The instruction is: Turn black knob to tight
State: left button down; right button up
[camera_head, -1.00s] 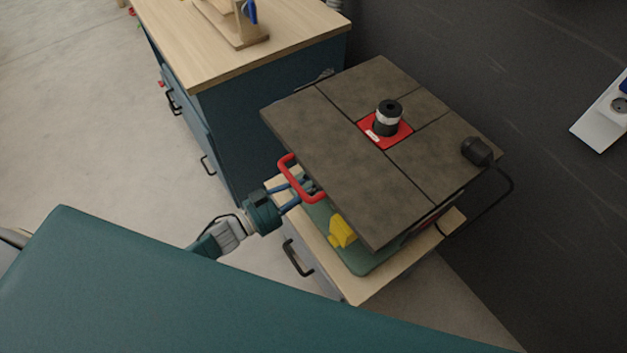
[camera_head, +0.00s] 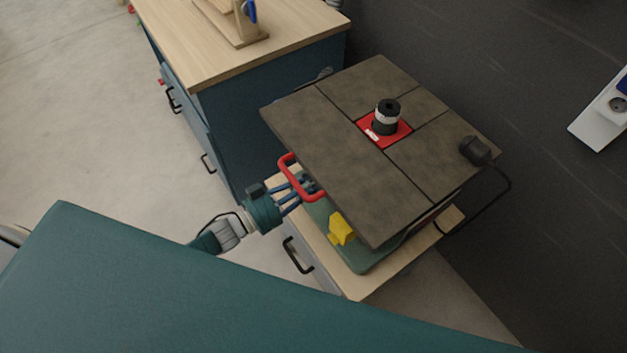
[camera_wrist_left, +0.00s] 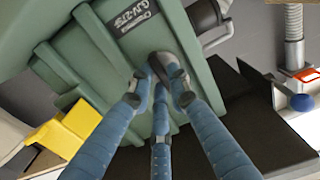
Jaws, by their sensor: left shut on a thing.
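The black knob (camera_wrist_left: 170,66) is a dark rounded knob on the green body (camera_wrist_left: 118,58) of the machine, under a label. My left gripper (camera_wrist_left: 160,88) has its three blue fingers closed around the knob, which they partly cover. In the head view, my left gripper (camera_head: 308,186) reaches past the red handle frame (camera_head: 285,172) under the edge of the dark table top (camera_head: 335,160). The knob itself is hidden there. I cannot read any tightness mark. My right gripper is in neither view.
A yellow part (camera_head: 341,228) sits on the machine's green base, near my left gripper. A black and white cylinder (camera_head: 386,116) stands on the table top's red plate. A wood-topped cabinet (camera_head: 290,45) stands behind, and a black cable hangs at the right.

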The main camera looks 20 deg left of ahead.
pick_arm(q)
jog(key=c, duration=1.6)
grip_release()
jog(key=shift+c, duration=0.2)
jog(key=shift+s+a, duration=0.1)
jog(key=v, duration=1.1)
jog(key=shift+s+a, duration=0.25)
jog(key=shift+s, duration=0.05)
jog(key=s+a+f+n+g+y, duration=0.1)
jog(key=s+a+f+y, duration=0.15)
jog(key=f, duration=0.55)
jog(key=s+a+f+n+g+y, duration=0.2)
jog(key=f+y, duration=0.1)
jog(key=f, duration=0.6)
jog(key=s+a+f+n+g+y, duration=0.1)
jog(key=s+a+f+y, duration=0.15)
jog(key=f, duration=0.55)
jog(key=s+d+f+g+y, duration=0.1)
jog(key=s+f+g, duration=0.2)
jog(key=s+f, duration=0.2)
jog(key=s+d+f+g+y, duration=0.1)
jog(key=s+d+f+g, duration=0.1)
jog(key=s, duration=1)
jog(key=s+d+f+n+g+y, duration=0.1)
jog(key=s+d+f+g, duration=0.1)
jog(key=s+f+g, duration=0.2)
jog(key=s+f, duration=0.3)
jog(key=s, duration=0.2)
jog(key=shift+d+f, duration=0.2)
jog(key=shift+f, duration=0.15)
